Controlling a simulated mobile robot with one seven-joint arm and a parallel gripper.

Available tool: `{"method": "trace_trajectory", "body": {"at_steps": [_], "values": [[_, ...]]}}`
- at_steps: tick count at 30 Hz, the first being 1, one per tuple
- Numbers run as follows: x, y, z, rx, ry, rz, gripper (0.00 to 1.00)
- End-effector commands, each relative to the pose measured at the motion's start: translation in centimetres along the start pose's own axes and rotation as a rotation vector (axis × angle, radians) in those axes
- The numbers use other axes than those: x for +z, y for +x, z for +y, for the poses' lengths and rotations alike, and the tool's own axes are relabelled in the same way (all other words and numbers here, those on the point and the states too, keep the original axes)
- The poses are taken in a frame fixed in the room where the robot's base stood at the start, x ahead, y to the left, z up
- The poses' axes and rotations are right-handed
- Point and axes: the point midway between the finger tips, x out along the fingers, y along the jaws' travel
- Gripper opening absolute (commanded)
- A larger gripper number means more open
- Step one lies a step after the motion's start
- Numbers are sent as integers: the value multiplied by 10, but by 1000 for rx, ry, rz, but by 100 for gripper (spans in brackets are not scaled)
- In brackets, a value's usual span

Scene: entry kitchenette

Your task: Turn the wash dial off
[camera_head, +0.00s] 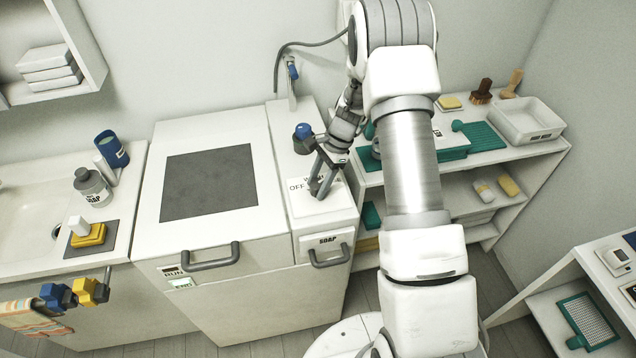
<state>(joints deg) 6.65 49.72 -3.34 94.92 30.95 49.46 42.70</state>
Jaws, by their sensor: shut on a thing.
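The wash dial sits on a white plate (303,203) with partly covered lettering, of which "OFF" is readable, on top of the narrow white unit beside the lidded machine. My gripper (321,187) reaches down onto this plate from the upper right. Its dark fingers are shut on the dial. The fingers hide most of the dial, so its pointer and setting cannot be read.
A blue-topped dark fitting (303,137) stands close behind my gripper. The machine's lid (210,183) is closed, with a handle (210,258) in front. A soap drawer handle (330,256) lies below the plate. Shelves (500,205) with brushes and trays stand right.

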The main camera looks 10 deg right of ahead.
Motion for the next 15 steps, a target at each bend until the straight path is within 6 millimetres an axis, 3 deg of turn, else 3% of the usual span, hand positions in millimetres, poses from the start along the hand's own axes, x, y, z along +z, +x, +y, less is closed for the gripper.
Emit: {"method": "trace_trajectory", "body": {"at_steps": [1, 3, 15], "values": [[0, 0, 0, 0, 0, 0, 11], [0, 0, 0, 0, 0, 0, 0], [-1, 0, -1, 29, -73, 1, 0]]}}
